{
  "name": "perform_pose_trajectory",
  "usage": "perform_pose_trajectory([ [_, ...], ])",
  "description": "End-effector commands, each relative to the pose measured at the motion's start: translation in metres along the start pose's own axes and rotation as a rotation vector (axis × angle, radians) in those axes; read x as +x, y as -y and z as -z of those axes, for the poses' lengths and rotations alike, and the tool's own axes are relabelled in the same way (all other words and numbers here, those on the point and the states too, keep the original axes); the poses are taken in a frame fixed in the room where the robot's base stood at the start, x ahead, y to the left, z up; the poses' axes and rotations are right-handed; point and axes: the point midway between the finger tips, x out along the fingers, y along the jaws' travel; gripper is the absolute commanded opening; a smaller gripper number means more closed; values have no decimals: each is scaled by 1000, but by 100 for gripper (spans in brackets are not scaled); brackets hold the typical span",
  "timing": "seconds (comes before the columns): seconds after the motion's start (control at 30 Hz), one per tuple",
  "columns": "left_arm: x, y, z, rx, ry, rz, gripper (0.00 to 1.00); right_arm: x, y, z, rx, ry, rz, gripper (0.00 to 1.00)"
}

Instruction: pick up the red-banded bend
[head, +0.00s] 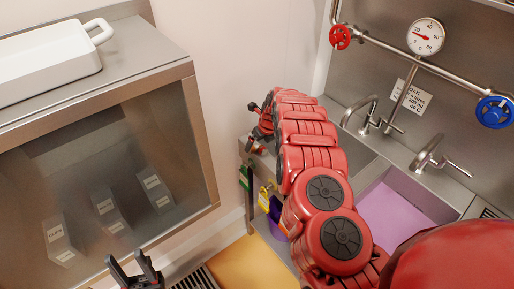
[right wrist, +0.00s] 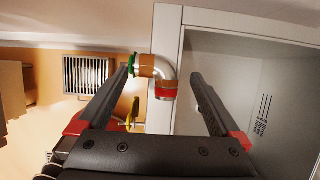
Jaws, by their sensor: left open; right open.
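The red-banded bend (right wrist: 166,89) is a shiny metal elbow with a red band near its lower end. A brownish section and a green end piece are at its upper left. It shows in the right wrist view, beyond and between the fingers of my right gripper (right wrist: 163,72), which is open. No contact between fingers and bend is clear. In the head view my right gripper (head: 261,122) is small and partly hidden by my red arm at the counter's left end. My left gripper (head: 137,272) is open and empty at the bottom edge.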

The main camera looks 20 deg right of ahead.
Motion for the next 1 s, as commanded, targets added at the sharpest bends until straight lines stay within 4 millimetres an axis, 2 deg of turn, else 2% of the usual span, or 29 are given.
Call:
perform_pose_trajectory([
  [0.1,4,0,1,0,0,0,50,9,-1,1,-2,-3,-1,100],
  [0.47,4,0,1,0,0,0,50,14,-2,1,-2,-1,-4,100],
  [0.9,4,0,1,0,0,0,50,14,-2,1,-2,-1,-5,23],
  [0.97,4,0,1,0,0,0,50,14,-2,1,-2,-1,-5,12],
  [1.0,4,0,1,0,0,0,50,14,-2,1,-2,-1,-5,11],
])
